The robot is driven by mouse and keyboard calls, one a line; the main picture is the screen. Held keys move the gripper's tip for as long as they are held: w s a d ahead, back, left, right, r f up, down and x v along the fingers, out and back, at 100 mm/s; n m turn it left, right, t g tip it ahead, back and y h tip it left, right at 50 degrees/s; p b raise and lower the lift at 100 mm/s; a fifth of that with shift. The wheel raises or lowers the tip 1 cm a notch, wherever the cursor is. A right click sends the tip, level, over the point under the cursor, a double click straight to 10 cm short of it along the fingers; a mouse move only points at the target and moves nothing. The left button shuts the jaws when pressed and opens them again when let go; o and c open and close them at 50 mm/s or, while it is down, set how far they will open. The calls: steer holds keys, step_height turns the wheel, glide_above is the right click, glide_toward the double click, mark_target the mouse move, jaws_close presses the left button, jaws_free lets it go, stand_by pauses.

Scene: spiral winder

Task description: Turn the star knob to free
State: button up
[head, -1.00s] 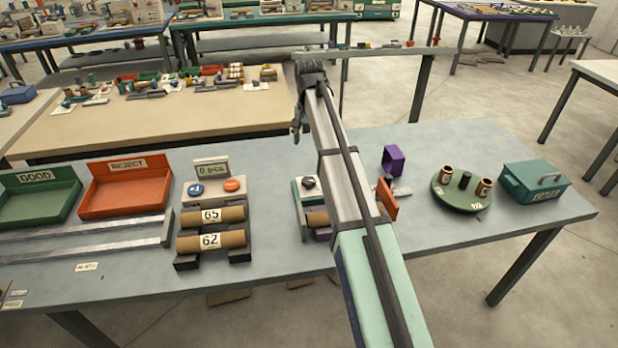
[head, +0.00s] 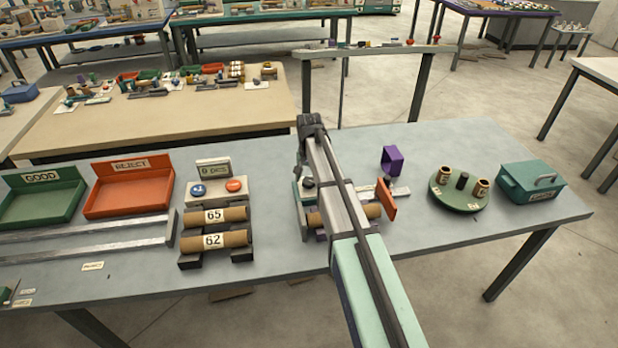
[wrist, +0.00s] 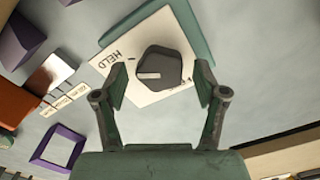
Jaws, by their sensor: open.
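The star knob (wrist: 160,68) is dark and many-sided, on a white plate (wrist: 150,30) in the wrist view. The plate reads HELD on the left; a second label at the lower right is partly hidden by a finger. A pale mark on the knob lies on its left side, toward the HELD side. My gripper (wrist: 162,84) is open, its fingers on either side of the knob, with gaps visible. I cannot tell how far above the plate the fingertips are. In the head view the knob (head: 308,182) shows small beside my arm, which hides most of the gripper.
A cardboard tube (head: 372,211) lies beneath my arm. A green turntable (head: 459,204) and teal box (head: 532,181) are farther right. The button unit (head: 217,188) is left.

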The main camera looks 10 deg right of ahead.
steer(key=shift+f, duration=0.1)
steer(key=c, duration=1.1)
steer(key=shift+c, duration=0.2)
steer(key=shift+n, duration=0.3)
steer(key=n, duration=0.5)
steer(key=shift+b, duration=0.4)
steer(key=n, duration=1.2)
steer(key=shift+n+b, duration=0.4)
steer(key=n, duration=0.5)
steer(key=shift+n, duration=0.3)
